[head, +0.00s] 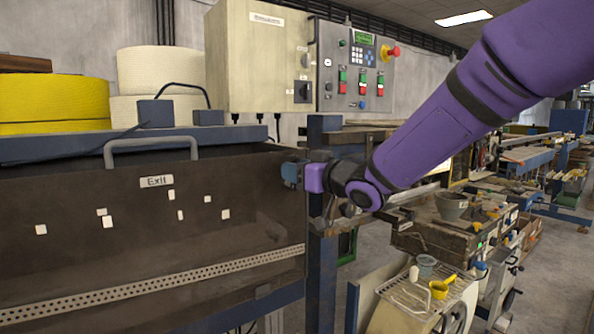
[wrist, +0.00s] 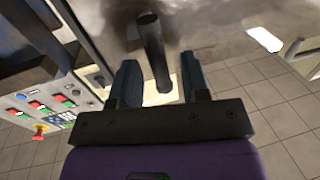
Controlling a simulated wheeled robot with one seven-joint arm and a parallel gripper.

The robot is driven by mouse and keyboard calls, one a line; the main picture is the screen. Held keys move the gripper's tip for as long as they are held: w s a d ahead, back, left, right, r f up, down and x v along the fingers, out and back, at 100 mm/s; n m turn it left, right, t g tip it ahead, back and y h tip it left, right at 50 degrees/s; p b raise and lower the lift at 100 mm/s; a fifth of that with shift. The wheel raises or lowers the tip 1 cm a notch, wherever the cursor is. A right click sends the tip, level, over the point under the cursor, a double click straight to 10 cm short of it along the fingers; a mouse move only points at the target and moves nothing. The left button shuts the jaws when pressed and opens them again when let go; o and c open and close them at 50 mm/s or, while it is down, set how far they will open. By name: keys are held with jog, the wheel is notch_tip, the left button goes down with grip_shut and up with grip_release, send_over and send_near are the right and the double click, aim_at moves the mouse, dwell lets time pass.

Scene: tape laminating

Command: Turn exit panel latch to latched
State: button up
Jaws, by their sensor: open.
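The dark exit panel (head: 100,260) with its "Exit" label (head: 157,181) fills the left of the head view. My gripper (head: 292,173) is at the panel's upper right edge, on the end of my purple arm. In the wrist view, a dark rod-like lever (wrist: 155,55), which looks like the latch, stands out from the panel's surface. My gripper (wrist: 160,82) is open, with one finger on each side of the lever and a visible gap to each. In the head view the latch is hidden behind my gripper.
A grey bar handle (head: 150,143) tops the panel. A control box (head: 357,70) with buttons hangs above and behind my gripper. A blue post (head: 322,260) stands just right of the panel. A cluttered workbench (head: 440,245) is further right.

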jog(key=shift+w+a, duration=0.1)
jog(key=shift+a, duration=0.05)
grip_shut()
